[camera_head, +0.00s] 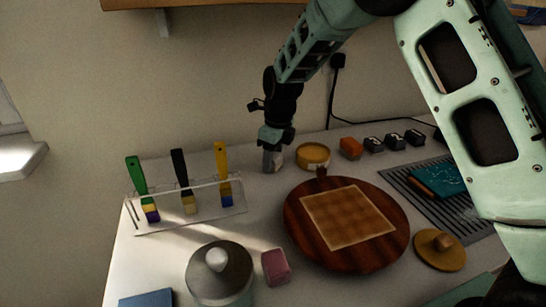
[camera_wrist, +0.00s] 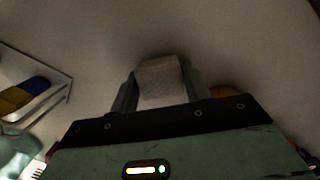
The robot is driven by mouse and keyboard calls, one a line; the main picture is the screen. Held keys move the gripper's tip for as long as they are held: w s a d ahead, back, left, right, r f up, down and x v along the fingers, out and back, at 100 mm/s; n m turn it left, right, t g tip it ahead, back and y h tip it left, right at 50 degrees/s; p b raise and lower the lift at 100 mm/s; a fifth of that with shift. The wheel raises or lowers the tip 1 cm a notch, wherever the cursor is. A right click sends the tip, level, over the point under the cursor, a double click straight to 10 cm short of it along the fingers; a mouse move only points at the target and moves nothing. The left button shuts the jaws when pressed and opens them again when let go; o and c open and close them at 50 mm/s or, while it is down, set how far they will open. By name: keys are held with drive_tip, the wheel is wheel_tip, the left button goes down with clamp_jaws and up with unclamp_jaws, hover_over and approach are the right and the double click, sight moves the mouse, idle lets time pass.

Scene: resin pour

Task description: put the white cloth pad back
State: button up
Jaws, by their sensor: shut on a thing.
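My gripper (camera_head: 272,158) is at the back of the table, pointing down, between the brush rack and the yellow round container. It is shut on the white cloth pad (camera_wrist: 160,80), which sits between the two fingers in the wrist view. In the head view a pale bit of the pad (camera_head: 278,160) shows at the fingertips, close to the table top. I cannot tell whether the pad touches the table.
A clear rack (camera_head: 190,207) with several brushes stands to the left. A yellow container (camera_head: 313,156) and an orange block (camera_head: 351,148) are just right of my gripper. A round wooden board (camera_head: 300,235), a grey lidded pot (camera_head: 220,270) and a pink block (camera_head: 275,267) are in front.

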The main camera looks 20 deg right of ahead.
drive_tip(key=shift+f, duration=0.2)
drive_tip(key=o, duration=0.9)
drive_tip(key=shift+r, duration=0.1)
